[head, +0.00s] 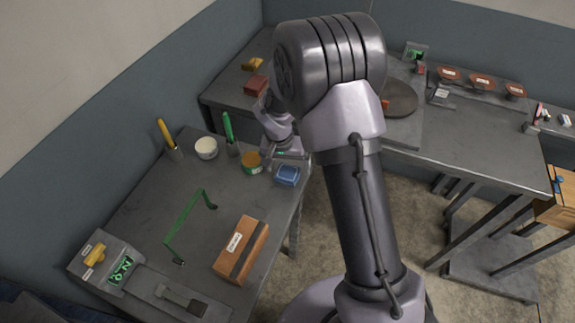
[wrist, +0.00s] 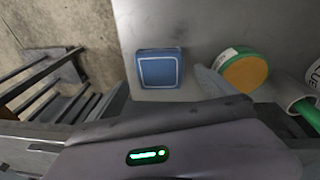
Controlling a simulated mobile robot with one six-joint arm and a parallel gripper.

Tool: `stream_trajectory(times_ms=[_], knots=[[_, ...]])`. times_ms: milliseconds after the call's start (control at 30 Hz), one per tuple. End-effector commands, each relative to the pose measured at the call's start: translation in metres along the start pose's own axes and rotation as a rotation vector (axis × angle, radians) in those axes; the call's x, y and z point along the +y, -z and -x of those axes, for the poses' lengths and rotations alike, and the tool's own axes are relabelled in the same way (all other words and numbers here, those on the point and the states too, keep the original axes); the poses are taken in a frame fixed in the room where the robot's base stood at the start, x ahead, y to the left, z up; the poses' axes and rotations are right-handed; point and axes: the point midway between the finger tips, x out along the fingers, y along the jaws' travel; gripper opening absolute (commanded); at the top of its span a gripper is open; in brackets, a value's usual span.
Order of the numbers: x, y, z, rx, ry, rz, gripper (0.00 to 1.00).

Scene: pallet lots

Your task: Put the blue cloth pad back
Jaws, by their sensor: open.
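The blue cloth pad (head: 287,176) lies on the grey table near its right edge. In the wrist view the pad (wrist: 159,70) is a rounded blue square with a pale stitched outline, flat on the table close to the edge. My gripper (head: 286,162) is open, low over the table right by the pad. In the wrist view its dark fingers (wrist: 163,92) show to either side just below the pad, with nothing between them. I cannot tell whether they touch the pad.
A green tin with an orange top (head: 251,163) stands just left of the pad. A white cup (head: 206,148), a green-handled tool (head: 228,127) and a yellow-handled tool (head: 166,132) are behind. A green bracket frame (head: 184,218) and a strapped brown box (head: 235,244) stand in front.

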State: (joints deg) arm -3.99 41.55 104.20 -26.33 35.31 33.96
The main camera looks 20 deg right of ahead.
Motion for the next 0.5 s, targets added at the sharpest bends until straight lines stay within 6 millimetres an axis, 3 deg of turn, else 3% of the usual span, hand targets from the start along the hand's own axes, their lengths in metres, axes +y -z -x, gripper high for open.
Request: stream_trajectory(times_ms=[300,500], knots=[[0.0,0.002,0.084,0.004,0.002,-0.001,0.95],[0.0,0.001,0.118,0.001,0.001,0.0,0.95]])
